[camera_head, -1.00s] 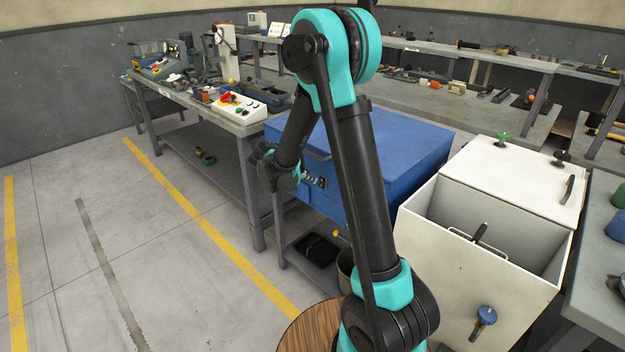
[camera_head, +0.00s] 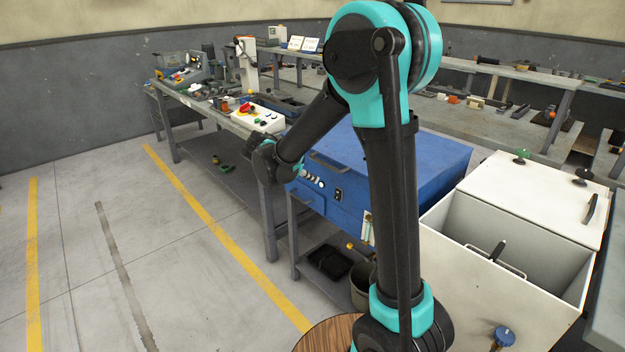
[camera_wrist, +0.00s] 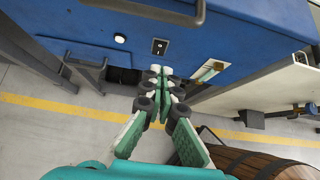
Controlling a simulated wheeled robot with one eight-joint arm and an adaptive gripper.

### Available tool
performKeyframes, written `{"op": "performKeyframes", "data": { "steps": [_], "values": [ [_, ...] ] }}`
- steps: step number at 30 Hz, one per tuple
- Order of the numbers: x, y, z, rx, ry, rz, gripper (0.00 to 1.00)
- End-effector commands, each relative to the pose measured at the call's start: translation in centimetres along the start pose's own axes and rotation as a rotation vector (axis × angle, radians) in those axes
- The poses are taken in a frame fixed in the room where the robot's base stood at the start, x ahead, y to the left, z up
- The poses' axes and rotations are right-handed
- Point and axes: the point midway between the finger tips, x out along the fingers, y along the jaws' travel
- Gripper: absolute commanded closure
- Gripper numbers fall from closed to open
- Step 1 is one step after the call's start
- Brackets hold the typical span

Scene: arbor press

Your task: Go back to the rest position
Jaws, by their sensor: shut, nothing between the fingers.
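My gripper (camera_wrist: 161,72) shows in the wrist view with its green-and-grey fingers together and nothing between them. It points toward the lower front of the blue cabinet (camera_wrist: 130,28), apart from anything I can make out. In the head view my arm stands bent in front of the blue cabinet (camera_head: 425,165), its wrist end hanging left of the cabinet's front. My fingers are mostly hidden behind the wrist there.
A white open-topped bin (camera_head: 460,280) stands close on the right. A workbench (camera_head: 215,112) with machines and a control box (camera_head: 258,118) is behind left. A round wooden top (camera_head: 325,337) lies below my arm. The floor (camera_head: 110,230) at left is clear.

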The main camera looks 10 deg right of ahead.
Motion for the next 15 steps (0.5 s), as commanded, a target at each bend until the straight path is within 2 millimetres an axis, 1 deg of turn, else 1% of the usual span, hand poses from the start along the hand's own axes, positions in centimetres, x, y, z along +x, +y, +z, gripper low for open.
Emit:
{"op": "performKeyframes", "data": {
  "steps": [4, 5, 7, 8, 11, 12, 14, 15],
  "values": [
    [0.2, -0.4, 0.0, 0.02, 0.008, -0.001, 1.0],
    [0.3, -0.8, 0.1, 0.039, 0.016, -0.002, 1.0],
    [0.7, -2.2, 0.1, 0.116, 0.046, -0.006, 1.0],
    [1.0, -3.1, 0.1, 0.164, 0.064, -0.009, 1.0],
    [1.9, -6.8, -0.4, 0.386, 0.146, -0.028, 1.0],
    [2.3, -8.5, -0.7, 0.492, 0.184, -0.042, 1.0],
    [2.6, -11.0, -1.4, 0.658, 0.241, -0.064, 1.0],
    [2.8, -12.7, -1.9, 0.771, 0.278, -0.084, 1.0]
  ]
}}
